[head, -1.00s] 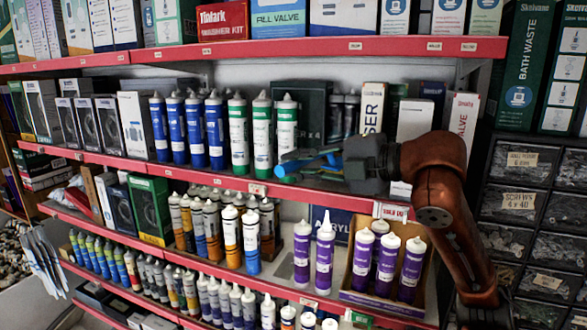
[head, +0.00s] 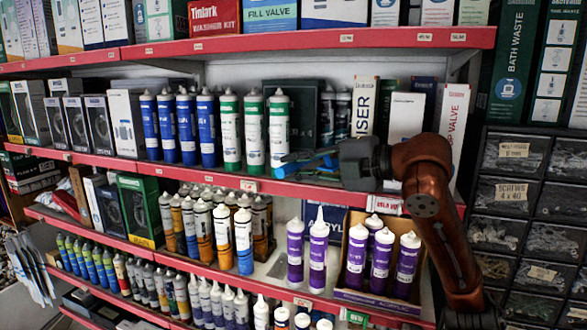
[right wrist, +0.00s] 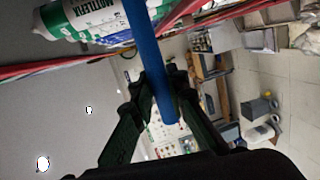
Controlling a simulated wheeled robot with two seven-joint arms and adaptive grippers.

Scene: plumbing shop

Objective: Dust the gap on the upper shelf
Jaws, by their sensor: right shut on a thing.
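My right gripper (head: 338,162) is shut on a blue handle (head: 305,166), the only part of the held tool that shows clearly. It reaches left over the red front edge of the upper tube shelf (head: 250,186). In the right wrist view, the blue handle (right wrist: 148,50) runs up between the fingers (right wrist: 160,105) and out of the picture, so its far end is hidden. White-and-green tubes (head: 279,125) stand just behind and left of the handle. Behind it is a space in front of dark boxes and dark tubes (head: 342,115). My left gripper is not in view.
Blue tubes (head: 186,128) stand left of the green ones. Upright boxes (head: 404,116) stand behind my right arm. A box of purple tubes (head: 350,293) sits on the shelf below. Dark drawers (head: 505,195) are at the right. Boxes fill the top shelf (head: 330,42).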

